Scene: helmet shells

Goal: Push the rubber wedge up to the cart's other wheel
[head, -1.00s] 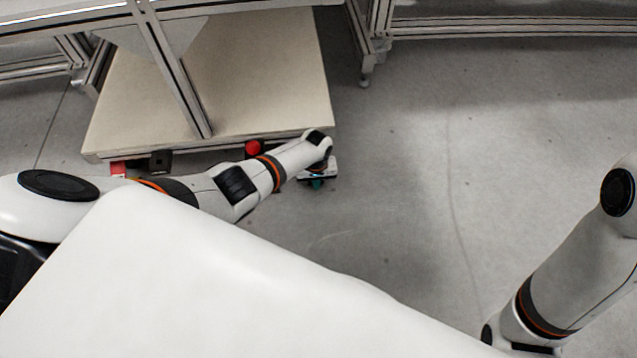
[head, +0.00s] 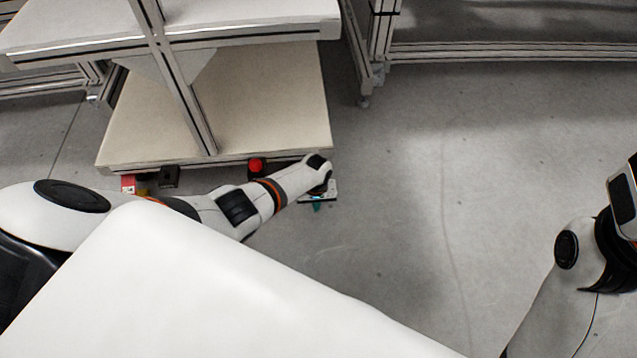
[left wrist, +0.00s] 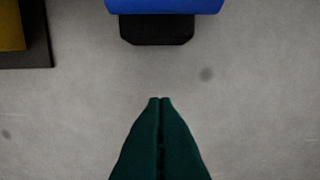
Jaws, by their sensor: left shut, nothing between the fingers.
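The cart (head: 280,110) with a pale lower deck stands at the upper left of the head view. Along its near edge show a red part (head: 128,184), a black block (head: 168,176) and another red part (head: 256,165). I cannot tell for sure which is the rubber wedge or a wheel. My left gripper (head: 317,207) is near the floor by the deck's near right corner. In the left wrist view its green fingers (left wrist: 160,99) are shut and empty. Ahead of them, apart, is a black piece (left wrist: 157,30) against a blue part (left wrist: 165,5). My right gripper is out of view.
A dark piece with a yellow top (left wrist: 10,25) lies at the upper left of the left wrist view. A metal frame (head: 500,53) runs along the back right. The grey floor (head: 420,200) right of my left gripper is clear.

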